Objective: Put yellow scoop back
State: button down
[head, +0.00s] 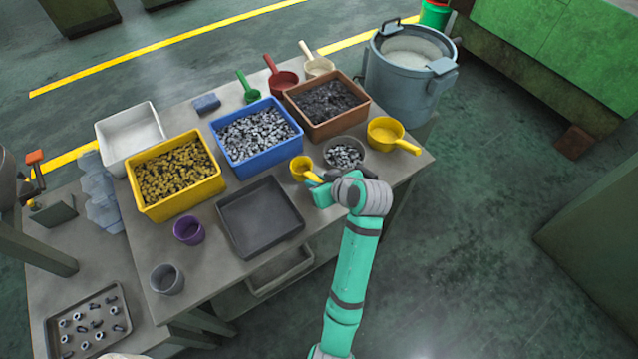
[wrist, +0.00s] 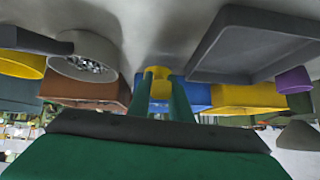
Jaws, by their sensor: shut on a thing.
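My gripper (head: 316,180) is over the front right part of the table and is shut on a small yellow scoop (head: 301,167). The small scoop also shows in the wrist view (wrist: 160,88), between the two fingers; its handle is mostly hidden by the gripper. A larger yellow scoop (head: 383,128) lies at the table's right edge, its handle pointing right. Whether the held scoop touches the table is hard to tell. A yellow bin (head: 178,208) of small brass-coloured parts stands at the left.
A grey bowl (head: 359,172) of metal parts is close beside the gripper. A blue bin (head: 262,171), a brown bin (head: 327,132) and an empty dark tray (head: 289,234) are around it. Green (head: 250,93), red (head: 285,80) and cream (head: 318,67) scoops lie along the back edge.

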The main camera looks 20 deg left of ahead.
jog(key=shift+w+d+f, duration=0.1)
jog(key=shift+w+f, duration=0.1)
jog(key=shift+f, duration=0.75)
jog(key=shift+w+d+f, duration=0.1)
jog(key=shift+w+f, duration=0.05)
jog(key=shift+f, duration=0.75)
jog(key=shift+f, duration=0.15)
jog(key=c, duration=1.6)
grip_release()
